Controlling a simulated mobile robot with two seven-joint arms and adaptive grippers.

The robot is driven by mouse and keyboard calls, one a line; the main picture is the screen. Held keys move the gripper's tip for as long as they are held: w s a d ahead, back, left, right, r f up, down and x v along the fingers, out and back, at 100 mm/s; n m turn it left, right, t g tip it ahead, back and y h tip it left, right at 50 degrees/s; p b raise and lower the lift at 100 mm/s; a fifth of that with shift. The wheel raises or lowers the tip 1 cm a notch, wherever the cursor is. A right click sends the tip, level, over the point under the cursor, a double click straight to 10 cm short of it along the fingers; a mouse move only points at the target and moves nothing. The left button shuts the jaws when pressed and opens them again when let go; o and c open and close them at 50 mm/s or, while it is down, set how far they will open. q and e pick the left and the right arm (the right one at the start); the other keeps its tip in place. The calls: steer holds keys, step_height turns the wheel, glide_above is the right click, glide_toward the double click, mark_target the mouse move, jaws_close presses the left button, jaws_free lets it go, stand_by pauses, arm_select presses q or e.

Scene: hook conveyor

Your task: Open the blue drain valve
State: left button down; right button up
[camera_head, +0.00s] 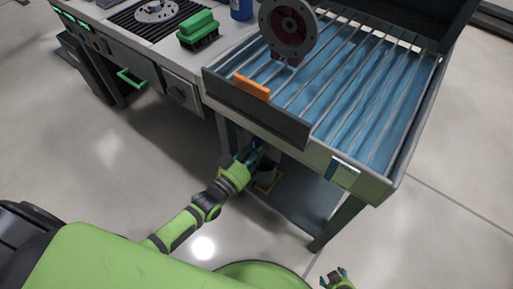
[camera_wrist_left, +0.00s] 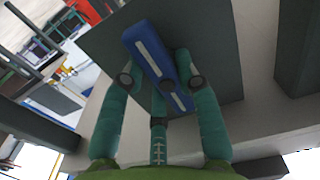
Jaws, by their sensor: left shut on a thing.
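The blue drain valve (camera_wrist_left: 150,50) is a blue lever with a pale stripe, seen close up in the left wrist view against a dark grey plate. My left gripper (camera_wrist_left: 160,82) has its teal fingers on either side of the lever and is shut on it. In the head view my left gripper (camera_head: 252,158) reaches under the front of the wash basin (camera_head: 345,168), and the valve is mostly hidden there. My right gripper (camera_head: 337,278) shows only partly at the bottom edge, away from the basin; its fingers are too small to judge.
A dark bucket (camera_head: 266,174) stands on the lower shelf (camera_head: 305,205) beside my left gripper. A round red-and-grey part (camera_head: 289,28) hangs above the basin's bars. A green brush (camera_head: 198,28) lies on the counter at left. The floor at right is clear.

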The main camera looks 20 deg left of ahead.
stand_by(0.5)
arm_select(q)
steer(key=c, duration=0.9)
jaws_free()
steer(key=shift+s, duration=0.15)
steer(key=v, duration=1.1)
steer(key=shift+s+a+r, duration=0.1)
steer(key=shift+s+a, duration=0.05)
steer(key=shift+s, duration=0.15)
